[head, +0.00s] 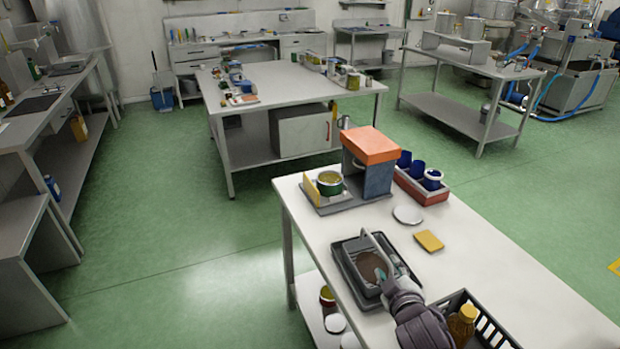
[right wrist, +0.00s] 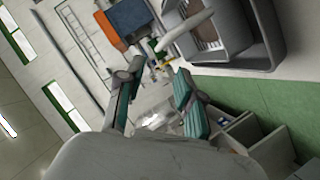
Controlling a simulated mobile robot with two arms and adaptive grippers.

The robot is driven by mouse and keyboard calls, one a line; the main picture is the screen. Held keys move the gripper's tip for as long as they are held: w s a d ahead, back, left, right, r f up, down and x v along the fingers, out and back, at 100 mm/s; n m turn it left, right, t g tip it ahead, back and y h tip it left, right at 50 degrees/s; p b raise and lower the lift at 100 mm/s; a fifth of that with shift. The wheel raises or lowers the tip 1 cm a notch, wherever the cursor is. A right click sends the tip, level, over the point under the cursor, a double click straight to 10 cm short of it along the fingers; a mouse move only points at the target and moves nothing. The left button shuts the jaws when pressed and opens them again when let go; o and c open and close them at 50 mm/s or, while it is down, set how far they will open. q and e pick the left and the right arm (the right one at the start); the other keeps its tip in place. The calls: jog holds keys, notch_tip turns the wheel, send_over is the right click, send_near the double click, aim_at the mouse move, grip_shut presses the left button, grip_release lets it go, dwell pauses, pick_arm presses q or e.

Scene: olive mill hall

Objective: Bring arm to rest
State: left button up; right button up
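My right gripper (head: 384,274) is over the near white table, beside a dark grey tray-like device (head: 342,262) with a brown inside and a pale curved handle (head: 375,243). In the right wrist view my right gripper (right wrist: 156,70) has its two teal-padded fingers spread apart, with nothing held between them. The device (right wrist: 262,62) and its pale handle (right wrist: 190,32) show beyond the fingers in that view. Whether a finger touches the handle I cannot tell. My left gripper is in neither view.
On the near table (head: 480,258) stand an orange-topped grey box (head: 372,146), a red crate of blue cups (head: 425,192), a white disc (head: 407,214), a yellow block (head: 429,240) and a black basket (head: 497,332) with a bottle (head: 462,322). Green floor (head: 170,200) is clear to the left.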

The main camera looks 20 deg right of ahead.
jog(key=s+a+f+m+g, duration=0.1)
jog(key=s+a+f, duration=0.1)
jog(key=s, duration=0.1)
jog(key=s+a+f+g+y, duration=0.1)
jog(key=s+a+f+g, duration=0.1)
jog(key=s, duration=0.2)
jog(key=s+a+f+m+g, duration=0.1)
jog(key=s+a+g, duration=0.1)
jog(key=s, duration=0.1)
jog(key=shift+s+a+f+m+y, duration=0.2)
jog(key=shift+a+f+m+y, duration=0.1)
jog(key=shift+f+y, duration=0.1)
jog(key=s+a+f+m+g+y, duration=0.15)
jog(key=s+a+g, duration=0.45)
jog(key=s, duration=0.7)
notch_tip(320, 180, down, 26)
jog(key=s+a+f+b, duration=0.1)
jog(key=b, duration=0.1)
jog(key=s+d+f+g+b, duration=0.1)
jog(key=s+d+f, duration=0.1)
jog(key=s+f, duration=1.5)
jog(key=shift+s+d+f+g+y, duration=0.2)
jog(key=shift+d+f+g+y, duration=0.2)
jog(key=shift+f, duration=0.4)
jog(key=shift+n, duration=0.25)
